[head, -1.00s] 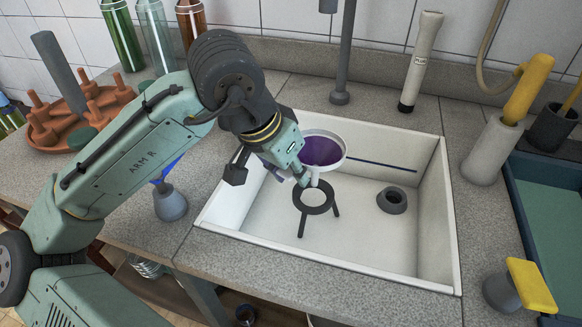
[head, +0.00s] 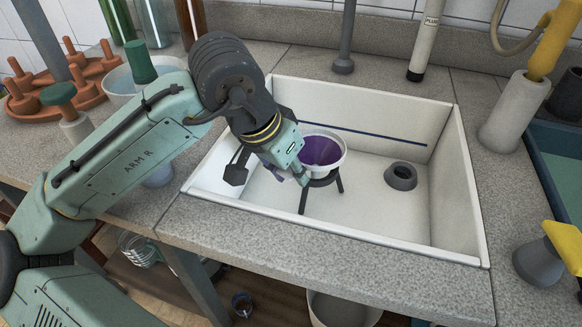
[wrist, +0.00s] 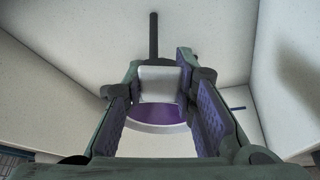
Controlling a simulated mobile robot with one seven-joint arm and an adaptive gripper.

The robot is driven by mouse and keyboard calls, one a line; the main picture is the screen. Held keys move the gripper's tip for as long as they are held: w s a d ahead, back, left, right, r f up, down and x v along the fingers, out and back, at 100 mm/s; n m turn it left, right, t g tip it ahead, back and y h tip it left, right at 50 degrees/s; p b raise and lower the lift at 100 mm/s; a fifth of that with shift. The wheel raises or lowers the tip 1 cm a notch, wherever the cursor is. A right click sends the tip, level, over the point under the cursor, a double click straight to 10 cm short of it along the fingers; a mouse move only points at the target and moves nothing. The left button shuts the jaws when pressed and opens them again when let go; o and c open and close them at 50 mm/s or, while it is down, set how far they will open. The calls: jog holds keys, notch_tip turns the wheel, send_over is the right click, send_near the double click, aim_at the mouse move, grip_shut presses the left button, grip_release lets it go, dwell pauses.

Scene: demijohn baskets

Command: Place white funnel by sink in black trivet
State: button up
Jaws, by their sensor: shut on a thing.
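The white funnel (head: 335,165) with a purple inside is in the sink basin in the head view, its mouth facing up. My gripper (head: 302,178) is shut on it at its near left side. In the wrist view, a pale tab (wrist: 158,85) is between the fingers of my gripper (wrist: 155,80), with the funnel's purple inside (wrist: 160,115) behind it. The black trivet (head: 340,184) stands on the basin floor directly below the funnel. Its ring is mostly hidden by the funnel and gripper. I cannot tell whether the funnel rests on the ring.
The white sink (head: 385,225) has high walls around the gripper. A dark drain piece (head: 400,177) stands on its floor to the right. A grey faucet column (head: 345,40) rises behind. A yellow-topped grey object (head: 540,260) stands right of the sink. The basin's right front floor is clear.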

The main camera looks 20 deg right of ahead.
jog(key=shift+f+b, duration=0.5)
jog(key=shift+f, duration=0.4)
dwell(0.6)
dwell(0.3)
jog(key=o, duration=1.1)
jog(key=shift+c, duration=0.2)
jog(key=v, duration=1.2)
